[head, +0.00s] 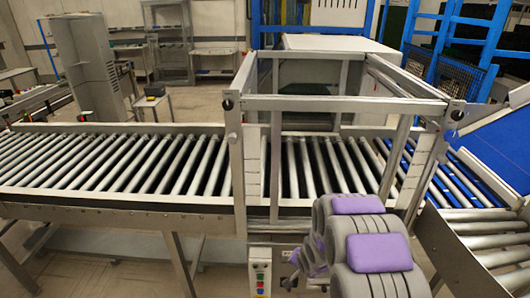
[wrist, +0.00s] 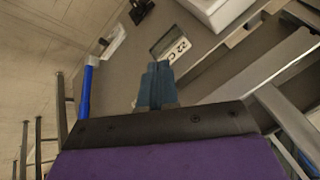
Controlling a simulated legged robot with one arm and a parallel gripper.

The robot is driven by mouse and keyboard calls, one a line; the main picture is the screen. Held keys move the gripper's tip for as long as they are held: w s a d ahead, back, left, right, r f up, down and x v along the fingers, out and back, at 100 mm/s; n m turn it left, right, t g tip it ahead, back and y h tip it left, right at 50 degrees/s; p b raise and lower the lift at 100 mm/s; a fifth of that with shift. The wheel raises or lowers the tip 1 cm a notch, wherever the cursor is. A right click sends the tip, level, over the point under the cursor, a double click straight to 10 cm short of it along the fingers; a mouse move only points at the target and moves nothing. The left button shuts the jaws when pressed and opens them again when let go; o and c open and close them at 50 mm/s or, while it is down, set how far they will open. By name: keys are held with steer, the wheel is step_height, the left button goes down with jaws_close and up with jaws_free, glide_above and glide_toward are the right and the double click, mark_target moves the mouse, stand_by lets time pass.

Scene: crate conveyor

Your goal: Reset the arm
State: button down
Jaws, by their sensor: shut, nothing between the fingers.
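My arm shows at the lower right of the head view as grey links with purple pads, bunched close in front of the conveyor's framed section. My gripper (wrist: 156,88) shows in the wrist view as two blue-grey fingers pressed together, with nothing between them. The fingers do not stand out in the head view. In the wrist view a dark bar and a purple part of mine fill the bottom.
A roller conveyor (head: 110,212) runs across the head view, with a metal frame (head: 345,104) over its middle. A control box with buttons (head: 260,272) sits below it. A blue belt (head: 505,142) is at the right. A grey cabinet (head: 88,65) stands behind at left.

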steer(key=s+d+r+n+g+h, duration=0.1)
steer(key=s+d+r+n+g, duration=0.1)
steer(key=s+r, duration=0.65)
steer(key=s+d+r+n+g+h, duration=0.1)
steer(key=s+d+r+g, duration=0.15)
steer(key=s+r, duration=0.55)
steer(key=s+r+n+g, duration=0.1)
steer(key=s+r, duration=0.2)
steer(key=s, duration=0.5)
steer(key=s+a+r+n+g, duration=0.1)
steer(key=s+r, duration=0.3)
steer(key=s, duration=0.4)
steer(key=s+a+r+n+g+y, duration=0.1)
steer(key=s+r, duration=0.2)
steer(key=s, duration=0.6)
steer(key=shift+a+r+n, duration=0.2)
steer(key=shift+r+n, duration=0.1)
steer(key=shift+n, duration=0.1)
steer(key=shift+g, duration=0.25)
